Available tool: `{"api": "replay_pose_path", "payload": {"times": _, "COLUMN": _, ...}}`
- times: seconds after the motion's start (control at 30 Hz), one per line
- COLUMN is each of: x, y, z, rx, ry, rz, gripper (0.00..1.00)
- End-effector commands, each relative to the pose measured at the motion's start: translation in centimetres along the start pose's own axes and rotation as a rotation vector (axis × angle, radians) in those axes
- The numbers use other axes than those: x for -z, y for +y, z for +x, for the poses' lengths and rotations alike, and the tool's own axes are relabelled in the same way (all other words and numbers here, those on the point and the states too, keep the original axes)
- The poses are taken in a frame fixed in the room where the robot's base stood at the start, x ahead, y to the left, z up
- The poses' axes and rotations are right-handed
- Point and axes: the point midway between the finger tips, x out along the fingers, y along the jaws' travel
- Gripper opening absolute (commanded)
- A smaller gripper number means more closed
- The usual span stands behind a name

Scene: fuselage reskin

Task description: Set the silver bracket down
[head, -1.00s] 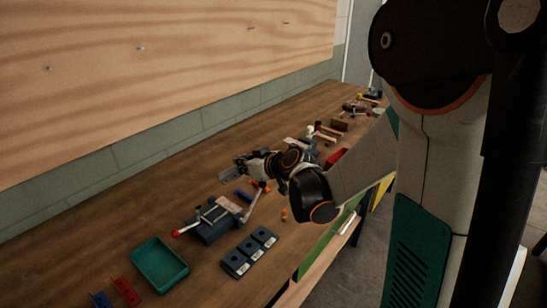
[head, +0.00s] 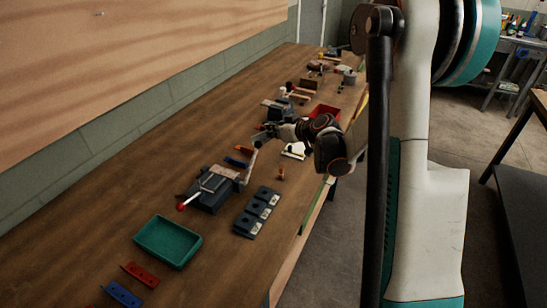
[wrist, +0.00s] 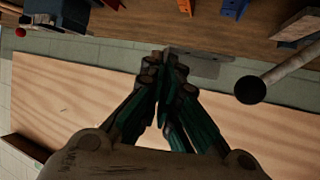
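My gripper (head: 268,131) is over the middle of the wooden bench (head: 120,205), beyond the grey vise. In the wrist view my gripper (wrist: 167,62) has its fingers closed together on the silver bracket (wrist: 203,60). The bracket is a thin, flat grey piece that sticks out to the right of the fingertips there. It appears held above the bench, apart from the surface. In the head view the bracket is small, dark and hard to tell from the gripper.
The grey vise (head: 208,191) has a red-tipped handle. Nearby are a green tray (head: 158,257), dark blocks (head: 258,212), a blue piece (head: 236,162) and an orange piece (head: 244,150). A red bin (head: 324,111) stands farther back. The bench left of the vise is clear.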

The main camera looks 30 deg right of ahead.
Motion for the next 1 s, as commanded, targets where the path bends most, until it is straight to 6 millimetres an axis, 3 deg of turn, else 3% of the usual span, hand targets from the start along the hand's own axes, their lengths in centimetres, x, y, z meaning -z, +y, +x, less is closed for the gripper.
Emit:
{"api": "replay_pose_path", "payload": {"times": 0.1, "x": -2.9, "y": 0.1, "z": 1.4, "rx": 0.000, "ry": 0.000, "rz": 0.000, "gripper": 0.00}}
{"api": "replay_pose_path", "payload": {"times": 0.23, "x": -4.8, "y": 0.1, "z": 2.3, "rx": 0.000, "ry": 0.000, "rz": 0.000, "gripper": 0.00}}
{"api": "replay_pose_path", "payload": {"times": 0.47, "x": -5.9, "y": 0.1, "z": 2.9, "rx": 0.000, "ry": 0.000, "rz": 0.000, "gripper": 0.00}}
{"api": "replay_pose_path", "payload": {"times": 0.73, "x": -9.2, "y": 0.2, "z": 4.5, "rx": 0.000, "ry": 0.000, "rz": 0.000, "gripper": 0.00}}
{"api": "replay_pose_path", "payload": {"times": 1.0, "x": -9.4, "y": 0.2, "z": 4.5, "rx": 0.000, "ry": 0.000, "rz": 0.000, "gripper": 0.00}}
